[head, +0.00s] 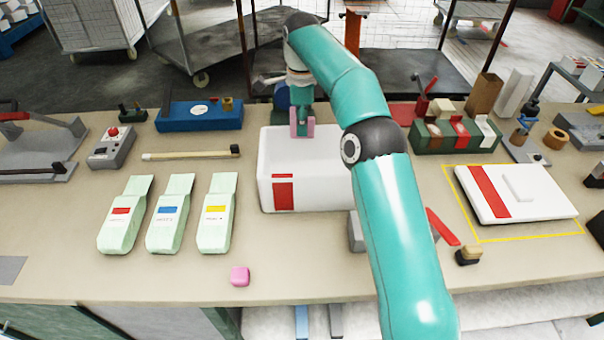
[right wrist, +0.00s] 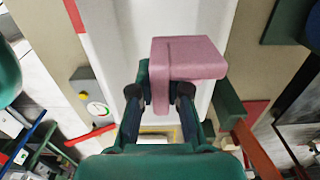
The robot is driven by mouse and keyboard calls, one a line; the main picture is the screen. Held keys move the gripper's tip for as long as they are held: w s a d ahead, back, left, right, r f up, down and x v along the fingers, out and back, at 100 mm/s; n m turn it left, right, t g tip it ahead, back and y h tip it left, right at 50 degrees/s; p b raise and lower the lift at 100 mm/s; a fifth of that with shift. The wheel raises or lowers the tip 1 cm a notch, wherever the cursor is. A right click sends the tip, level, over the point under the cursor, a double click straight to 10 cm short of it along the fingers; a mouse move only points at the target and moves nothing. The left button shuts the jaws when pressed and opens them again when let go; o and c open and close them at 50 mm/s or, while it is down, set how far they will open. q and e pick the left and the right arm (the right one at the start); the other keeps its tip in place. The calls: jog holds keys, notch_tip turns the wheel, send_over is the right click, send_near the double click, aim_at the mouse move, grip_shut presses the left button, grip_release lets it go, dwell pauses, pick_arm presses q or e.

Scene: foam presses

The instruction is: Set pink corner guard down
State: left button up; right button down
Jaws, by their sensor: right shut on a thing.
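The pink corner guard (right wrist: 188,58) is gripped between the fingertips of my right gripper (right wrist: 160,97) in the right wrist view. In the head view my right gripper (head: 302,122) points down over the far part of the white box (head: 325,197), with the pink guard (head: 310,127) showing at its tips. I cannot tell whether the guard touches the box. A second pink piece (head: 240,276) lies on the bench near the front edge. My left gripper is not in view.
Three pale green pouches (head: 169,222) lie left of the box. A blue case (head: 199,115) and a dark green caddy (head: 456,136) stand at the back. A white case (head: 530,204) with a red stripe lies within a yellow outline at right. The front left bench is mostly clear.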

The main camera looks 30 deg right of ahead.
notch_tip(320, 180, down, 11)
jog(key=shift+w+f+b, duration=0.1)
jog(key=shift+f+b, duration=0.05)
jog(key=shift+b, duration=0.2)
jog(key=shift+f, duration=2)
jog(key=shift+f, duration=0.1)
jog(key=c, duration=1.1)
grip_release()
jog(key=shift+c, duration=0.2)
notch_tip(320, 180, up, 12)
jog(key=shift+r+p, duration=0.15)
jog(key=shift+p, duration=0.2)
